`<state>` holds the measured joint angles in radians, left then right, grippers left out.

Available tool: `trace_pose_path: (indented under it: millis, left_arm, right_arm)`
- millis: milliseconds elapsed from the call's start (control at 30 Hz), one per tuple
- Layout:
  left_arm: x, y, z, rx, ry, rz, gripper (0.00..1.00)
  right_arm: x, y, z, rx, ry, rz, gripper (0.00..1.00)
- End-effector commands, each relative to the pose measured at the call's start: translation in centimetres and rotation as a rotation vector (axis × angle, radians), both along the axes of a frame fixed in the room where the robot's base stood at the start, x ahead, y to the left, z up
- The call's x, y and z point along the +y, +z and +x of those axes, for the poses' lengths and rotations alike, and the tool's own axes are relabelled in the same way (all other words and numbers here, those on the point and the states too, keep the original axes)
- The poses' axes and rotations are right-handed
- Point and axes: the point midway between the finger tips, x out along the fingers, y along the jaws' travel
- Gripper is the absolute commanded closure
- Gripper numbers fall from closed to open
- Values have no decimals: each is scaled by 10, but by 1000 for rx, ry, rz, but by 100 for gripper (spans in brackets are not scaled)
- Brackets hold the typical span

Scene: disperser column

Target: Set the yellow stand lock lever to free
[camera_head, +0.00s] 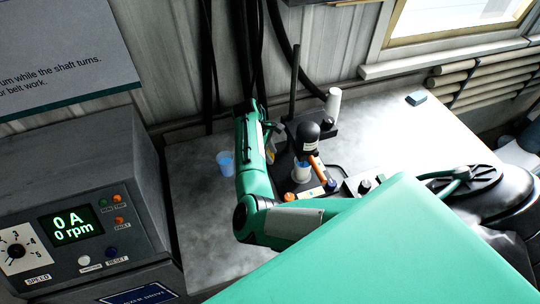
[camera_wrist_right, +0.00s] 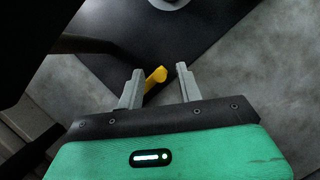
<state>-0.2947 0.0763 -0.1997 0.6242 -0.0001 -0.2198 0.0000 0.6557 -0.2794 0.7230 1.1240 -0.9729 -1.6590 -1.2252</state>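The yellow stand lock lever (camera_wrist_right: 156,76) shows in the right wrist view as a short, bright rod above a dark base plate (camera_wrist_right: 150,38). My right gripper (camera_wrist_right: 160,67) is open, with its two grey fingers on either side of the lever's tip. The lever is closer to the left finger, which partly hides its lower part; I cannot tell whether they touch. In the head view, my right gripper (camera_head: 275,130) is beside the disperser stand (camera_head: 295,80), to its left. The lever is mostly hidden there. My left gripper is out of view.
A black disperser head (camera_head: 308,136) is over a white cup (camera_head: 301,173). A blue cup (camera_head: 226,164) stands left of my right arm. A control box (camera_head: 80,200) reading 0 A and 0 rpm is at left.

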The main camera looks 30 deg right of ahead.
Motion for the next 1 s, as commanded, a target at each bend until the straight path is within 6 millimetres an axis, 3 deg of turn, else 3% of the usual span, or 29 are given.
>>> trace_pose_path:
  millis: [300, 500, 1000]
  left_arm:
    - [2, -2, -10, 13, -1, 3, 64]
    - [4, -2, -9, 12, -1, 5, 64]
    - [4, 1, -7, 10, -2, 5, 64]
  right_arm:
    - [0, -1, 0, 0, 1, 0, 64]
    - [0, -1, 0, 1, 1, 1, 100]
    - [4, -1, 2, 1, -93, 1, 100]
